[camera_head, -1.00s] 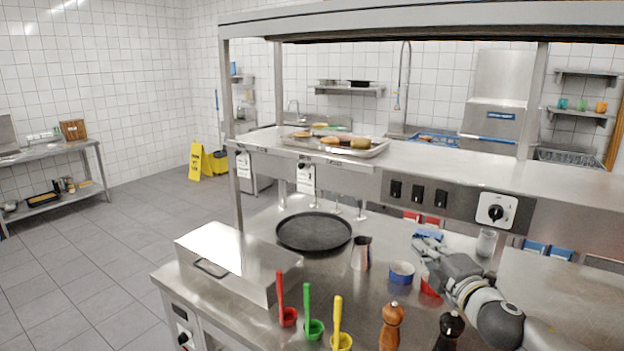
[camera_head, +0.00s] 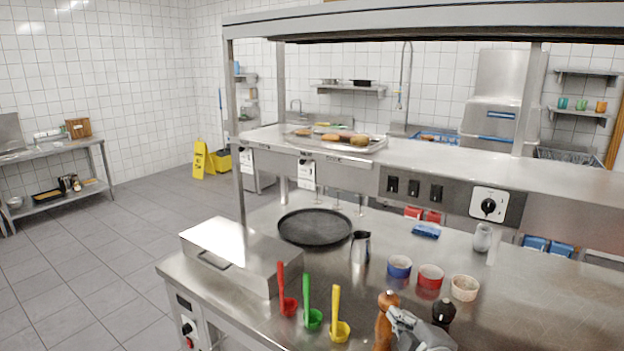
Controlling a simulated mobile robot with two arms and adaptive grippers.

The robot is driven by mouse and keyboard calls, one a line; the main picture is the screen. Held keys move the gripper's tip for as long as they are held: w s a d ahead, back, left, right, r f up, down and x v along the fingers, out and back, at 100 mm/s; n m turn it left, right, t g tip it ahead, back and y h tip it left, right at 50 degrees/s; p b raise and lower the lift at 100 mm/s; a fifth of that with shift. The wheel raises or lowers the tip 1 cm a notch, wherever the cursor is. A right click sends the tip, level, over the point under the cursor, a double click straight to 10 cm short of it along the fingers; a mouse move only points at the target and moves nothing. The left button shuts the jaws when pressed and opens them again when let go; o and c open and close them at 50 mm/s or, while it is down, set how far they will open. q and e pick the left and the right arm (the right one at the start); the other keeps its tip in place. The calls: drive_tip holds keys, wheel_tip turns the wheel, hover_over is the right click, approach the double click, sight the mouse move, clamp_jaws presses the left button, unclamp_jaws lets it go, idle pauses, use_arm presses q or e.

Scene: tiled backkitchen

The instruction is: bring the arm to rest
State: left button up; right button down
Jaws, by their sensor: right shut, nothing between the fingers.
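My right gripper (camera_head: 404,320) is at the bottom edge of the head view, low in the right half. It is shut and empty. Its grey fingers overlap the wooden pepper mill (camera_head: 384,322) in the picture; I cannot tell whether they touch. The rest of my right arm is below the frame. My left gripper is not in view.
A black mill (camera_head: 443,312) stands close right of the gripper. Red, green and yellow ladles (camera_head: 337,318) stand to the left. The counter's right part (camera_head: 560,300) is clear.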

drive_tip(key=s+d+f+m+g+h, duration=0.1)
drive_tip(key=s+f+m+g, duration=0.4)
drive_tip(key=s, duration=0.7)
drive_tip(key=s+f+m+g, duration=0.3)
drive_tip(key=s+f, duration=0.5)
drive_tip(key=s, duration=0.3)
drive_tip(key=s+d+f+m+g+h, duration=0.1)
drive_tip(key=s+f+m+g, duration=0.4)
drive_tip(key=s, duration=0.7)
wheel_tip(320, 180, down, 31)
drive_tip(key=n+b, duration=0.1)
drive_tip(key=b, duration=0.3)
use_arm(q)
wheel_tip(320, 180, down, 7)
drive_tip(key=b, duration=0.2)
drive_tip(key=shift+b, duration=0.3)
use_arm(e)
drive_tip(key=s+d+f+g, duration=0.1)
drive_tip(key=s+d+f, duration=0.2)
drive_tip(key=s+f, duration=1.4)
wheel_tip(320, 180, down, 2)
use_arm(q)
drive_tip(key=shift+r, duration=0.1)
use_arm(e)
drive_tip(key=shift+s, duration=0.1)
